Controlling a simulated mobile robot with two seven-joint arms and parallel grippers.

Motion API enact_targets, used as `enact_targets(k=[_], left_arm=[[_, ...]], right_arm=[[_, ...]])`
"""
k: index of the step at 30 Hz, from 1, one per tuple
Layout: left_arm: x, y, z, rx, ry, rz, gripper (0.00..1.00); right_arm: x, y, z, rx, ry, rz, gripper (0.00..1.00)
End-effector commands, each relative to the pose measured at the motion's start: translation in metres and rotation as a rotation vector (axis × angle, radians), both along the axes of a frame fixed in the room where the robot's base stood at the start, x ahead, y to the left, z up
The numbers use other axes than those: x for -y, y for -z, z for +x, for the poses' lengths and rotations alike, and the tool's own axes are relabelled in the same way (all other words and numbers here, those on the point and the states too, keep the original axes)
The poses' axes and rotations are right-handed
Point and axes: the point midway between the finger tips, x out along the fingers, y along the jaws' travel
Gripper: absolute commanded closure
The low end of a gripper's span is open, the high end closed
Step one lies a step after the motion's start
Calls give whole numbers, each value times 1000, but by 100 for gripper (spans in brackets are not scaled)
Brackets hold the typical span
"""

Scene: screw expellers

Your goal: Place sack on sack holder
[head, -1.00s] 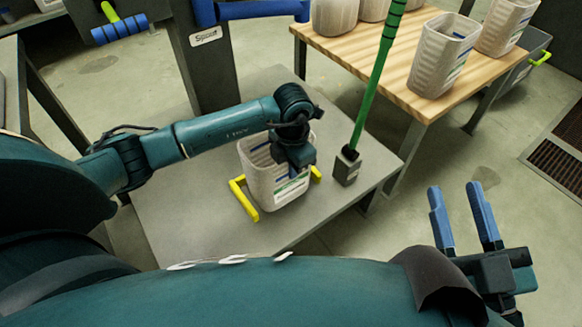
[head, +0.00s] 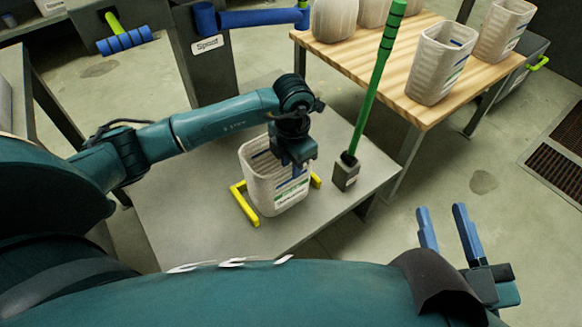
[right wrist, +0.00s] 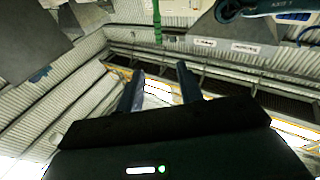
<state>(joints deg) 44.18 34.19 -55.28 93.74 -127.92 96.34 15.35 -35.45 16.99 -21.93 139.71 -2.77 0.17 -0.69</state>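A whitish woven sack (head: 262,188), open at the top with a printed label, stands upright on the grey table, between the arms of the yellow sack holder (head: 243,208). My left gripper (head: 297,172) is at the sack's right rim, pointing down. Its fingers are mostly hidden by the gripper body, so I cannot tell whether they are closed on the sack wall. My right gripper (head: 442,228) is open and empty, off the table to the right; its two spread fingers also show in the right wrist view (right wrist: 160,84).
A green-handled tool stands in a small grey block (head: 346,172) just right of the sack. A wooden table (head: 375,65) with several more sacks is behind. A grey column labelled Spout (head: 205,65) stands behind the sack.

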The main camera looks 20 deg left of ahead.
Motion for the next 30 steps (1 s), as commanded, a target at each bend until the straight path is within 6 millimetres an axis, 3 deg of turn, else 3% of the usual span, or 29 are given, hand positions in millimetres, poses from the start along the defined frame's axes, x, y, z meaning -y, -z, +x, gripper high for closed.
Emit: enact_targets(k=[1, 3, 12, 30], left_arm=[[0, -18, 1, 3, 1, 2, 73], [0, -34, 0, 4, 1, 0, 73], [2, -74, -1, 1, 0, -1, 73], [2, -78, -1, 0, 0, 0, 73]], right_arm=[[1, -8, 1, 7, 7, -12, 64], [2, -11, 2, 17, 14, -28, 64], [6, -9, 1, 25, 32, -82, 64], [7, -8, 1, 23, 38, -85, 64]])
